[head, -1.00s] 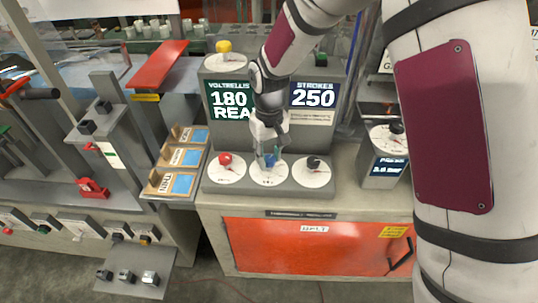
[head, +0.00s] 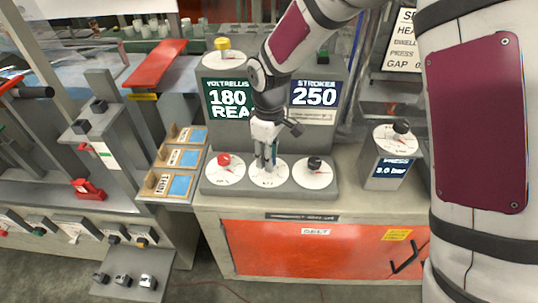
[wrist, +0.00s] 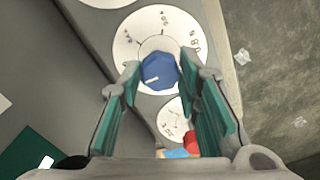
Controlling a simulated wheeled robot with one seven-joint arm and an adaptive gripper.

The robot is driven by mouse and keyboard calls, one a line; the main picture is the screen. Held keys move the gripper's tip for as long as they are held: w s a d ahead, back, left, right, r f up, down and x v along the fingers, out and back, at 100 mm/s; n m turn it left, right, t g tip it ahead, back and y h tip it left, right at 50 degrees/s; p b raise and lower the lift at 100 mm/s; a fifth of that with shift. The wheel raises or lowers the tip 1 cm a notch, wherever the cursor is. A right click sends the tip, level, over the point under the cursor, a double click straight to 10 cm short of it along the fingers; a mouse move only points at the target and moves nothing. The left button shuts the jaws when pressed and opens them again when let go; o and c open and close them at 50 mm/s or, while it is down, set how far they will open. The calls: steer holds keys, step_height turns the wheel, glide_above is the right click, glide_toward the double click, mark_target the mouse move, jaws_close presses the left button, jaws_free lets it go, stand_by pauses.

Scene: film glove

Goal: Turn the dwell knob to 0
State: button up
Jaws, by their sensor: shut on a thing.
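A blue knob (wrist: 159,71) sits on a round white dial (wrist: 126,47) with printed marks, in the middle of the wrist view. A short pale mark on the knob points toward the lower left of that view. The dial's print is too small to read. My gripper (wrist: 158,70) is shut on the blue knob, one finger on each side. In the head view my gripper (head: 266,166) points down at the middle dial (head: 268,180) of a row of three. Its fingers hide the blue knob there.
A red knob (head: 224,160) on its dial stands left of the middle one, and a black knob (head: 314,164) on its dial stands right. Display boards (head: 315,93) rise close behind. A pressure box (head: 390,172) stands farther right.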

stand_by(0.4)
steer(key=o, duration=1.1)
steer(key=shift+o, duration=0.2)
step_height(320, 180, up, 12)
